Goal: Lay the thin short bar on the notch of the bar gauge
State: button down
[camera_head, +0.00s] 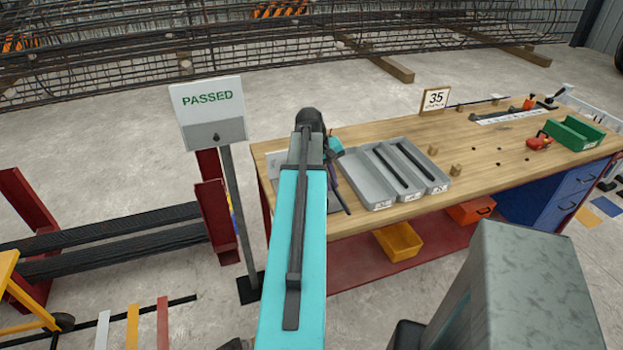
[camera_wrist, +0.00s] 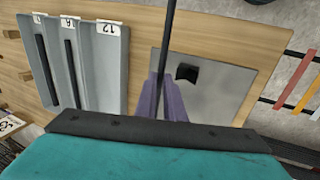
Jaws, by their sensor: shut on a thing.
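My gripper (camera_wrist: 165,105), with purple fingers, is shut on a thin dark bar (camera_wrist: 168,40), seen in the wrist view running up out of the picture. In the head view the lower part of the bar (camera_head: 343,200) slants past the left side of the tray, and my arm hides much of the gripper. In the wrist view a grey plate (camera_wrist: 222,85) with a small black notched block (camera_wrist: 187,73), likely the bar gauge, lies on the bench just right of the bar. The bar appears apart from the block; its height above the plate is unclear.
A grey three-compartment tray (camera_head: 376,202) stands on the wooden bench (camera_head: 480,190); its left compartment, labelled 12, is empty, and the other two each hold a dark bar. Wooden pegs, a "35" sign (camera_head: 435,100) and a green bin (camera_head: 573,134) stand farther right. A "PASSED" sign (camera_head: 208,100) stands left.

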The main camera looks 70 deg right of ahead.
jog(key=w+d+p, duration=0.2)
jog(key=w+d, duration=0.1)
jog(key=w, duration=0.4)
jog(key=shift+w+d+f, duration=0.15)
jog(key=shift+w+f, duration=0.25)
jog(key=shift+f, duration=0.15)
jog(key=shift+f+p, duration=0.85)
jog(key=shift+f, duration=0.75)
jog(key=shift+f, duration=0.1)
jog(key=c, duration=1.8)
grip_release()
jog(key=shift+c, duration=0.2)
jog(key=b+v, duration=0.2)
jog(key=v, duration=1)
jog(key=shift+b, duration=0.4)
